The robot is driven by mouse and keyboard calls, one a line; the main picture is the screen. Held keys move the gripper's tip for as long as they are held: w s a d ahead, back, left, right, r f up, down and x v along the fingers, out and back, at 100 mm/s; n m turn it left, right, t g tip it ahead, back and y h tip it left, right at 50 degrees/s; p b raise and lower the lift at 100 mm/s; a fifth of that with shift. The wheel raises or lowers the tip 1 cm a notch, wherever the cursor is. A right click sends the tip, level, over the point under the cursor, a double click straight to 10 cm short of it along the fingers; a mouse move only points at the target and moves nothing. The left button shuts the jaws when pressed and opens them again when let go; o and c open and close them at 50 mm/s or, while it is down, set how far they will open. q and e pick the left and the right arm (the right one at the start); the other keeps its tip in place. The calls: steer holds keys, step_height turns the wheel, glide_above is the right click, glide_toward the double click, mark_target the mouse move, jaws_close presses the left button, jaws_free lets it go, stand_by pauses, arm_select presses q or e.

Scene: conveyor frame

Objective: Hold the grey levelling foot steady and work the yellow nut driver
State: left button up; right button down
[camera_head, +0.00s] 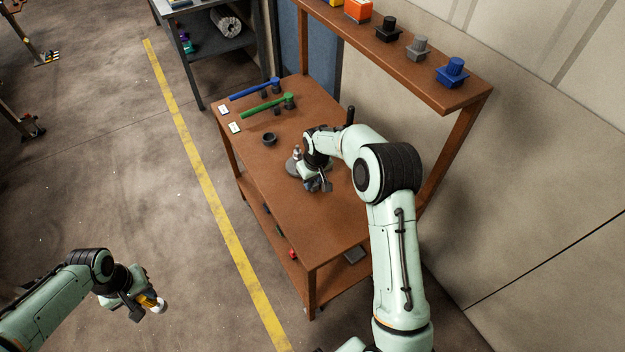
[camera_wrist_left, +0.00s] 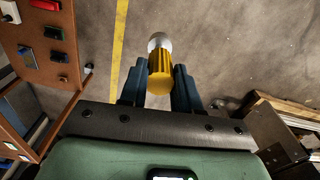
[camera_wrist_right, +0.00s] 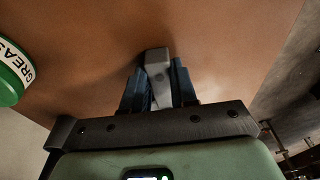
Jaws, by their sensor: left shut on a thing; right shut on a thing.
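The yellow nut driver (camera_head: 149,300) is in my left gripper (camera_head: 146,303), over the floor at the lower left and well apart from the bench. In the left wrist view the yellow nut driver (camera_wrist_left: 160,72), with a pale rounded far end, sits between the two closed fingers (camera_wrist_left: 160,80). My right gripper (camera_head: 318,184) is low over the brown bench. In the right wrist view its fingers (camera_wrist_right: 158,80) are shut on a grey piece (camera_wrist_right: 157,62), apparently the levelling foot. A grey round base (camera_head: 292,169) with a short stem shows beside that gripper, partly hidden by my arm.
The brown bench (camera_head: 335,225) has a clear front half. A blue hammer (camera_head: 255,90), a green hammer (camera_head: 268,106) and a dark ring (camera_head: 269,139) lie further back. An overhead shelf (camera_head: 405,60) holds several knobbed blocks. A green grease can (camera_wrist_right: 12,75) stands near my right gripper.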

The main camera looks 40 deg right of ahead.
stand_by(0.4)
steer(key=c, duration=0.8)
jaws_free()
step_height(320, 180, up, 12)
steer(key=s, duration=0.1)
steer(key=shift+s, duration=0.35)
steer(key=shift+a, duration=0.1)
